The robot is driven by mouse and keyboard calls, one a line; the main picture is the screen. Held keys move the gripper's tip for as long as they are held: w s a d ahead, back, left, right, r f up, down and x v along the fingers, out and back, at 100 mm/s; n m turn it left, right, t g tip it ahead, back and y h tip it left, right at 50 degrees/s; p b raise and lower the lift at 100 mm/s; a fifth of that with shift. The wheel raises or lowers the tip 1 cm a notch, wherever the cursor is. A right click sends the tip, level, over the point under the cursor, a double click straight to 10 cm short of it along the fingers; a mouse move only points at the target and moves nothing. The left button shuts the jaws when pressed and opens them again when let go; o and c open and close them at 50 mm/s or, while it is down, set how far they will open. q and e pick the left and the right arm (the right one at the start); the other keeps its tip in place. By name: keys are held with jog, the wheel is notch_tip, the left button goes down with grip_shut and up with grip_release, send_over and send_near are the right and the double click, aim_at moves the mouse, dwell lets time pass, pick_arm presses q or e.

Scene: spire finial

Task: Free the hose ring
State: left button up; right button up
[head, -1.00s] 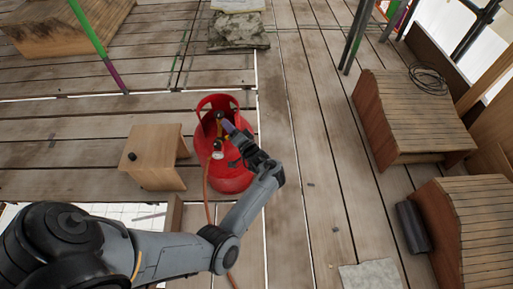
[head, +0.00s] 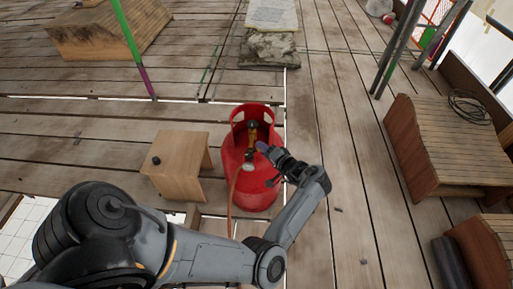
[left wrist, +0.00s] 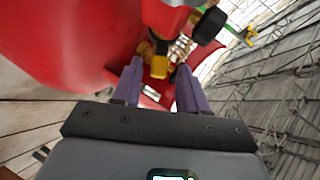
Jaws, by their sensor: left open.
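A red gas cylinder (head: 249,188) stands upright on the planks, with a cut-out collar around its brass valve (head: 252,132). A small round gauge (head: 248,168) and an orange hose (head: 232,205) are at its front. My left gripper (head: 264,148) is at the cylinder's right side, close to the valve. In the left wrist view its purple fingers (left wrist: 158,88) are apart, with a yellow brass fitting (left wrist: 158,66) just beyond and between them. A red part and a black knob (left wrist: 210,24) sit above. I cannot single out the hose ring. My right gripper is out of view.
A small wooden stool (head: 178,172) with a black knob stands left of the cylinder. Slatted wooden boxes (head: 450,140) are at the right, one bearing a coiled black cable (head: 470,107). A stone slab (head: 272,45) lies behind. Planks right of the cylinder are clear.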

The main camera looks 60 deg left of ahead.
pick_arm(q)
jog(key=shift+b+x, duration=0.35)
jog(key=shift+x, duration=0.6)
jog(key=shift+w+d, duration=0.1)
jog(key=shift+d+f, duration=0.1)
grip_shut()
